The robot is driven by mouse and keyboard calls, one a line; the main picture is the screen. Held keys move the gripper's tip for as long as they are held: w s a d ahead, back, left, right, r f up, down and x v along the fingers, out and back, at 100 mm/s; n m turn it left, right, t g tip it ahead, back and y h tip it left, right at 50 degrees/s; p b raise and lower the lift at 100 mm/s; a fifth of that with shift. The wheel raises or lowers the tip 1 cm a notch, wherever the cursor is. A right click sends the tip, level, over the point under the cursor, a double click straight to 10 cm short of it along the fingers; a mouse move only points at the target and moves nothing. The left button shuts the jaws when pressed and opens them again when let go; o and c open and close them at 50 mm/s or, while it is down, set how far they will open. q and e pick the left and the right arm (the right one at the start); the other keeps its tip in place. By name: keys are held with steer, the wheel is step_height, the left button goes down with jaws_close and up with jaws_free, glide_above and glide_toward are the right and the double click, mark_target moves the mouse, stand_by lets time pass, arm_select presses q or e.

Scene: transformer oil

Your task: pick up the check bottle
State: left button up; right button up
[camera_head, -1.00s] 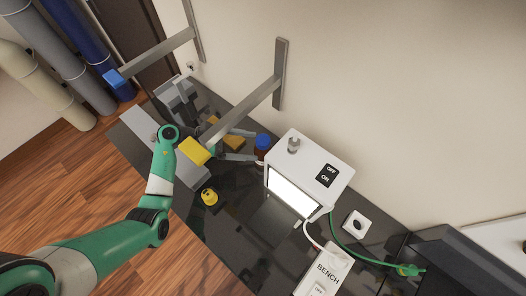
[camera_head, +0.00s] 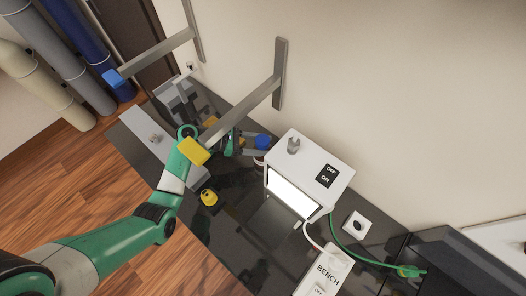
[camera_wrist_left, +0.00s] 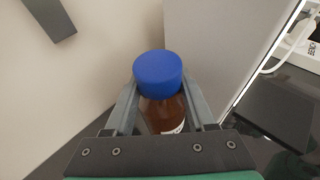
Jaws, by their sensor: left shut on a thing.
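The check bottle (camera_head: 262,142) is a brown bottle with a blue cap, beside the left face of the white box on the dark bench. In the left wrist view the bottle (camera_wrist_left: 160,105) stands between the two fingers of my left gripper (camera_wrist_left: 160,108), just below its cap. My left gripper (camera_head: 258,146) is shut on the bottle. The bottle's lower part is hidden by the gripper's body. My right gripper does not show in any view.
The white box (camera_head: 318,163) with a lit front panel and an OFF/ON switch stands right of the bottle. A yellow-capped item (camera_head: 208,197) stands on the bench in front. A grey bracket (camera_head: 245,105) juts from the wall above. Dark bench surface (camera_head: 240,225) lies clear in front.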

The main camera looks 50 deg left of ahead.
arm_select(q)
steer(key=shift+s+f, duration=0.1)
steer(key=shift+f, duration=0.2)
jaws_close()
steer(key=shift+a, duration=0.1)
steer(key=shift+s+a+r, duration=0.1)
steer(key=shift+s+r, duration=0.05)
steer(key=shift+r, duration=0.1)
steer(key=r+p+v, duration=0.1)
steer(key=r+v, duration=0.1)
steer(key=v, duration=1.3)
steer(key=shift+r+p, duration=0.3)
